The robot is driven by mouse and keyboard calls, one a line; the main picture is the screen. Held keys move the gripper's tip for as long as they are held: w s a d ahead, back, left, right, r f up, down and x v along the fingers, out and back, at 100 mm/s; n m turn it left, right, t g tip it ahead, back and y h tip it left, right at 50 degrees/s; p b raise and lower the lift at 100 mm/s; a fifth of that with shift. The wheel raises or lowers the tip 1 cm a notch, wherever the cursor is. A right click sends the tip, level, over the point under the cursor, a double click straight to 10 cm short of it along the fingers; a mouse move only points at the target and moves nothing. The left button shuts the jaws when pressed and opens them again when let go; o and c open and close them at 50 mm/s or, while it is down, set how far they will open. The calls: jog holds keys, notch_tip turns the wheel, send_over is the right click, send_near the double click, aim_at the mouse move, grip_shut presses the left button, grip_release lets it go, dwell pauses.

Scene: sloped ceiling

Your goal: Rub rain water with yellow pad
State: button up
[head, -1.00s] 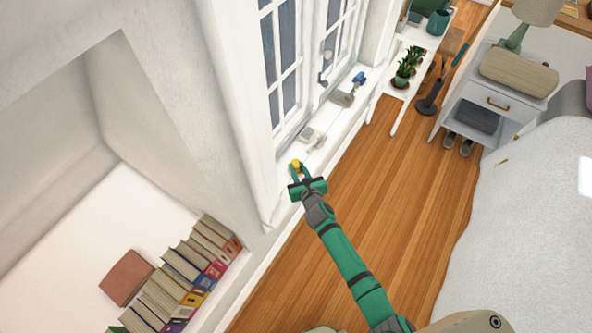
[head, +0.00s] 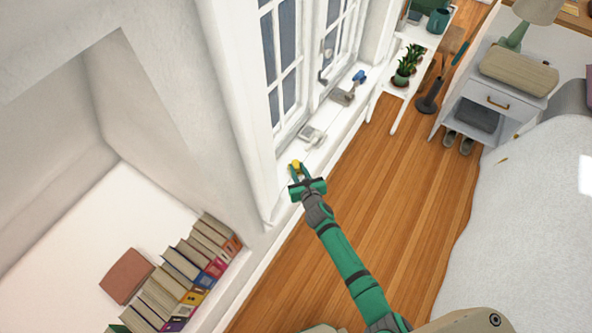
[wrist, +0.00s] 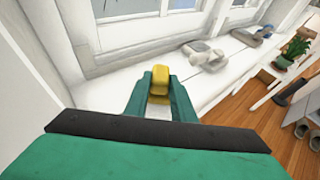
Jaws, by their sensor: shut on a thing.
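My gripper (head: 299,172) is over the white window sill (head: 318,158), near its left end. Its green fingers are shut on the small yellow pad (head: 295,164). In the wrist view the yellow pad (wrist: 159,79) sits between the two fingertips (wrist: 159,88), above or against the sill; I cannot tell whether it touches. No rain water can be made out on the sill, and the gripper hides part of the surface below it.
Grey-white items (head: 311,135) lie on the sill just beyond my gripper. A grey tool with a blue part (head: 349,90) lies farther along. The window (head: 285,60) borders the sill. Books (head: 190,270) line the lower left.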

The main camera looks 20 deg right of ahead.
jog(key=shift+f, duration=0.2)
jog(key=shift+w, duration=0.1)
jog(key=shift+w+a, duration=1.25)
jog(key=shift+w, duration=0.25)
jog(key=shift+s+d+f, duration=0.1)
jog(key=shift+f, duration=0.05)
jog(key=shift+s+d, duration=1.25)
jog(key=shift+s, duration=0.3)
jog(key=shift+a+r, duration=0.1)
jog(key=shift+r, duration=3.05)
